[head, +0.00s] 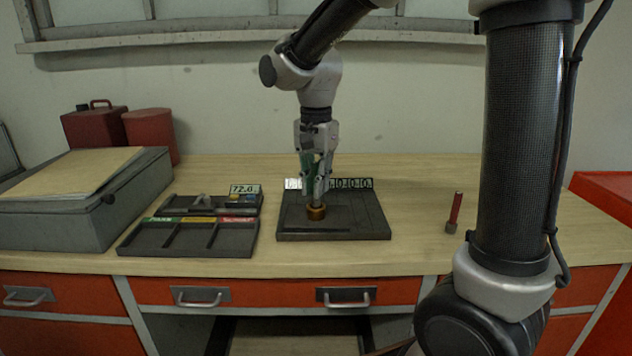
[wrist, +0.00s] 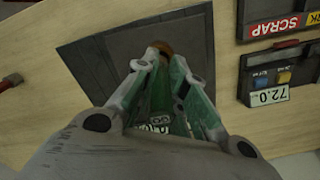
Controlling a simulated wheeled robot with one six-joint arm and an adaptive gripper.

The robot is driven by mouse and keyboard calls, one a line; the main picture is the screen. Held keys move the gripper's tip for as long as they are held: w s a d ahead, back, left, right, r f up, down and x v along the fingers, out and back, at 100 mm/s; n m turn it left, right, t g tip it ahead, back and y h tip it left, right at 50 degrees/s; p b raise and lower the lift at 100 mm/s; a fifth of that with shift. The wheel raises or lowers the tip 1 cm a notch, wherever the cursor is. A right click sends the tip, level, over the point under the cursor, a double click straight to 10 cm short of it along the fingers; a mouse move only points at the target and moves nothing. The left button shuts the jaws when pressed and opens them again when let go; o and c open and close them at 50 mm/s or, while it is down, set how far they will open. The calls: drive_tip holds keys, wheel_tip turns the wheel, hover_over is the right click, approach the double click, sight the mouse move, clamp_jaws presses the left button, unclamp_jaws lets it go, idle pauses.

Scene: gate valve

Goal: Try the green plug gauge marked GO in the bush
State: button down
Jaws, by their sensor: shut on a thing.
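The brass bush (head: 316,212) stands on the dark plate (head: 350,222) in the middle of the bench. It also shows in the wrist view (wrist: 163,47), partly hidden beyond my fingertips. My gripper (head: 317,188) points down directly over the bush and is shut on the green plug gauge (head: 308,163). The gauge's green body (wrist: 160,95) shows between my fingers in the wrist view, with pale lettering partly covered. The gauge's lower end is hidden by my fingers, so I cannot tell whether it is inside the bush.
A sorting tray (head: 190,250) with green, yellow and red labels lies left, before a small tray with a 72.0 display (head: 245,189). A grey case (head: 85,205) stands far left. The bench between plate and red-handled gauge is clear.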

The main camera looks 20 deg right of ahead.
sight(316, 162)
drive_tip(key=shift+f, duration=1.1)
idle(0.6)
drive_tip(key=shift+r, duration=0.25)
idle(0.6)
drive_tip(key=shift+r, duration=1.45)
drive_tip(key=shift+r, duration=0.1)
drive_tip(key=shift+r, duration=2.4)
